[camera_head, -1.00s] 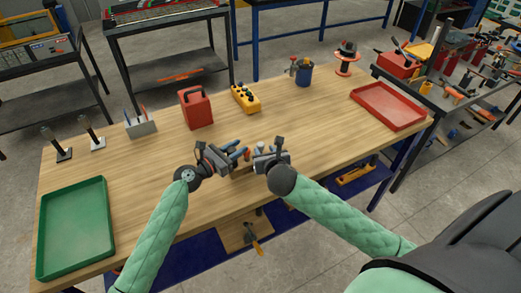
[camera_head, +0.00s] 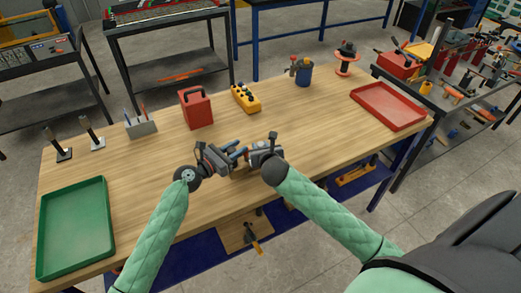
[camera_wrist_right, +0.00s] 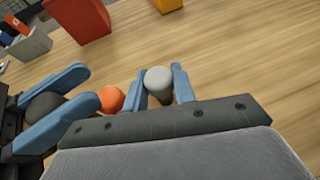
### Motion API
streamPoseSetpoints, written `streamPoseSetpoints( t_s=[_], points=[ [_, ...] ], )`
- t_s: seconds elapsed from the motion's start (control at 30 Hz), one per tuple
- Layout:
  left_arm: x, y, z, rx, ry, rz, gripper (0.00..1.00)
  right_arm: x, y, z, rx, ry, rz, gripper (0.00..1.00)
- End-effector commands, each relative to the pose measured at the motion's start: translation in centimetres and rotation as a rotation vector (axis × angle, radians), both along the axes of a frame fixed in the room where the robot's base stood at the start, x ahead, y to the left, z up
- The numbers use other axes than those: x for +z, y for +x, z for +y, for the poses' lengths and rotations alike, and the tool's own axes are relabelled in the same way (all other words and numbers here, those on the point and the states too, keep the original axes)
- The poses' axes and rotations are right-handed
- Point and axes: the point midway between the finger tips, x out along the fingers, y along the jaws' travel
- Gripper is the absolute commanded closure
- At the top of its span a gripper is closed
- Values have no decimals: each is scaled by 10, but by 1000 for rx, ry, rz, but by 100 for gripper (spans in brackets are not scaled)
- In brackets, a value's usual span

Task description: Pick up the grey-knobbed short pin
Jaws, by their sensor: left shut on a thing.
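The grey knob of the short pin (camera_wrist_right: 158,80) shows in the right wrist view between the two blue fingers of my right gripper (camera_wrist_right: 163,87). The fingers stand apart on either side of it; firm contact is not clear, and the pin's shaft is hidden. An orange knob (camera_wrist_right: 110,99) is just left of these fingers. My left gripper (camera_wrist_right: 62,102) is shut on a dark rounded thing (camera_wrist_right: 46,106). In the head view my left gripper (camera_head: 236,154) and right gripper (camera_head: 250,153) are close together over the table's front edge, largely hiding the pins.
A green tray (camera_head: 75,228) lies at the left and a red tray (camera_head: 388,106) at the right. A red box (camera_head: 196,109), a yellow button box (camera_head: 245,98) and a blue cup of tools (camera_head: 303,74) stand behind.

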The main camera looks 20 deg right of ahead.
Motion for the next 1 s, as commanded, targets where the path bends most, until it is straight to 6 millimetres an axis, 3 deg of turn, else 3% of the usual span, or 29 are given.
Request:
streamPoseSetpoints(
  t_s=[0.07,0.37,0.8,1.0],
  points=[
    [-1,0,0,0,1,0,100,0,0,0,0,0,0,100],
    [-1,0,0,0,1,0,100,4,0,0,0,-1,-2,100],
    [-1,0,0,0,1,0,100,75,1,0,2,-2,-4,100],
    [-1,0,0,0,1,0,100,97,0,0,1,-1,-2,100]
  ],
)
